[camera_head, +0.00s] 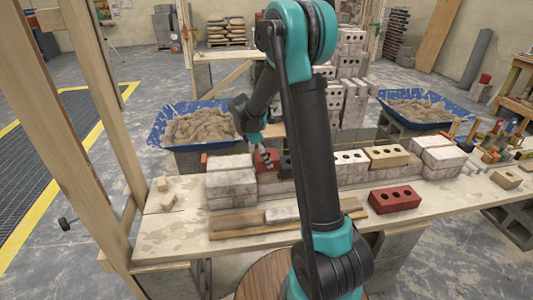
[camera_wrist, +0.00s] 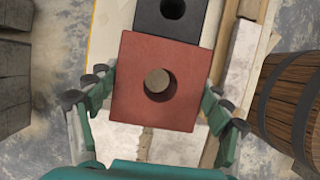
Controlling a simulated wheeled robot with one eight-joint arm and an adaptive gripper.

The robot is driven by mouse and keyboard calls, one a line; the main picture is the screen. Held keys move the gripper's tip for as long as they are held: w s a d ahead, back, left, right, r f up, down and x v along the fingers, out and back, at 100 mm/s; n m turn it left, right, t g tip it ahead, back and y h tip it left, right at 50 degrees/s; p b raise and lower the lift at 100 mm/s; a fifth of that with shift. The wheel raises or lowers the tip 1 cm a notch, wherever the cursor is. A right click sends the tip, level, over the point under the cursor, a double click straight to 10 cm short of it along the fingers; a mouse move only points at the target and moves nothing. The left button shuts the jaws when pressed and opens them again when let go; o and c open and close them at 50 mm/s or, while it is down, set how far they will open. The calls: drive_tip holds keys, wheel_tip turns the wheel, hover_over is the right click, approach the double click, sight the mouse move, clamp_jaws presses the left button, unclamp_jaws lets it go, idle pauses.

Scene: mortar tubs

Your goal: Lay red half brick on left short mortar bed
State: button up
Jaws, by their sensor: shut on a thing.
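The red half brick (camera_wrist: 130,60) has one round hole and fills the middle of the wrist view. My gripper (camera_wrist: 158,88) is shut on it, with one finger at each side. In the head view the red half brick (camera_head: 267,155) shows beside my gripper (camera_head: 264,158), at the right end of the pale brick stack (camera_head: 230,180). A black half brick (camera_wrist: 192,27) with a hole lies just beyond it in the wrist view. I cannot make out the left short mortar bed; the held brick and my arm hide much there. I cannot tell whether the held brick touches anything below.
A red brick with several holes (camera_head: 394,201) lies on the right of the worktable (camera_head: 180,235). A wooden board (camera_head: 235,224) lies in front of the pale stack. Blue mortar tubs (camera_head: 160,133) stand behind. A wooden post (camera_head: 85,130) rises at left. A barrel (camera_wrist: 285,95) stands at right in the wrist view.

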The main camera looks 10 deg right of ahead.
drive_tip(key=shift+f, duration=2.1)
drive_tip(key=shift+f, duration=0.35)
drive_tip(key=o, duration=1.9)
drive_tip(key=shift+r, duration=0.1)
drive_tip(key=v, duration=1)
drive_tip(key=shift+a+r, duration=0.25)
drive_tip(key=shift+r, duration=0.05)
drive_tip(key=shift+s+a+r, duration=0.1)
drive_tip(key=shift+s+r, duration=0.05)
drive_tip(key=shift+r, duration=0.35)
drive_tip(key=s+d+f+m+t+y, duration=0.1)
drive_tip(key=s+d+f+m, duration=0.1)
drive_tip(key=s+m, duration=0.4)
drive_tip(key=s+d+f+m+t+y, duration=0.1)
drive_tip(key=s+m, duration=0.5)
drive_tip(key=s, duration=0.6)
drive_tip(key=s+d+f+m+t+y, duration=0.2)
drive_tip(key=s+d+m, duration=0.3)
drive_tip(key=s, duration=0.3)
drive_tip(key=shift+s+d+f+m, duration=0.2)
drive_tip(key=shift+s+f+m, duration=0.1)
drive_tip(key=shift+s+m, duration=0.15)
